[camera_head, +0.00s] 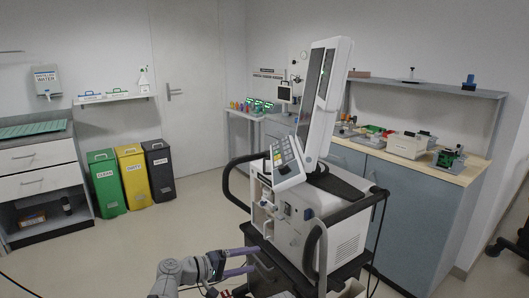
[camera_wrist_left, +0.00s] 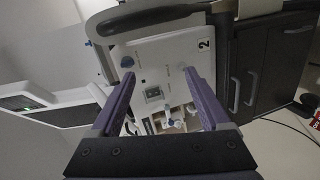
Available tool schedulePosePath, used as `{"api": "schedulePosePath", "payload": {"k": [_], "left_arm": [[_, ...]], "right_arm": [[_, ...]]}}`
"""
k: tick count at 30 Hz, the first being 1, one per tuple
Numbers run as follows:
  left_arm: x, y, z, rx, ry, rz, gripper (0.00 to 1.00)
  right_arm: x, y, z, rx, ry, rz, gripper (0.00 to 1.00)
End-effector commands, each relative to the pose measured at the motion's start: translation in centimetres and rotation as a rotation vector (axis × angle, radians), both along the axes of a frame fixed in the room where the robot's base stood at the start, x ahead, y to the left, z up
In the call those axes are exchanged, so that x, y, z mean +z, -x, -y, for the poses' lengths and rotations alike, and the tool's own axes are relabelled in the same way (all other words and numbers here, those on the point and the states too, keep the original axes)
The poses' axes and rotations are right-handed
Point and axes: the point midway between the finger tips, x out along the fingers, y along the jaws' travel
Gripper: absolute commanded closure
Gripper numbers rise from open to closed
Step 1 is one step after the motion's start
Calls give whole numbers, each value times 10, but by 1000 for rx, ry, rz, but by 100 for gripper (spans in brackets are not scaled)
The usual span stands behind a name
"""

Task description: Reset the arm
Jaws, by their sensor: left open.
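The white ventilator (camera_head: 325,215) stands on a dark cart in the middle of the head view, with a tall tilted screen (camera_head: 325,85) and a keypad panel (camera_head: 287,158). My left gripper (camera_head: 255,260), with purple fingers, is open and low in front of the cart. In the left wrist view my left gripper (camera_wrist_left: 160,75) has its fingers spread and nothing between them. Beyond them is the ventilator's pale front panel (camera_wrist_left: 155,60) with a "2" label, knobs and ports. I cannot tell whether the fingers touch anything. My right gripper is not in view.
A grey counter with a wooden top (camera_head: 440,172) holds trays and small devices behind the ventilator. Green, yellow and black bins (camera_head: 132,178) stand by the wall. A drawer cabinet (camera_head: 40,185) is at the far left. The floor (camera_head: 190,225) left of the cart is clear.

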Motion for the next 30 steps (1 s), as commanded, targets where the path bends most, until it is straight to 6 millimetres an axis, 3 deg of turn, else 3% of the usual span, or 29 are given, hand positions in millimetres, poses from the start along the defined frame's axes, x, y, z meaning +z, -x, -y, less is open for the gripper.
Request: {"api": "schedulePosePath", "payload": {"k": [6,10,15,18,27,30], "left_arm": [[-46,28,4,-73,-225,-48,20],[-83,51,-3,-132,-423,-96,20],[-134,91,-35,-218,-760,-184,20],[-152,109,-58,-250,-924,-232,20],[-170,146,-121,-301,-1299,-349,20],[-142,149,-110,-332,-1313,-341,20]], "right_arm": [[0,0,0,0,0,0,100],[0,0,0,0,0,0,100],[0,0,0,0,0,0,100],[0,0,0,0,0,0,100],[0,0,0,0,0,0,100],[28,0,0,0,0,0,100]]}}
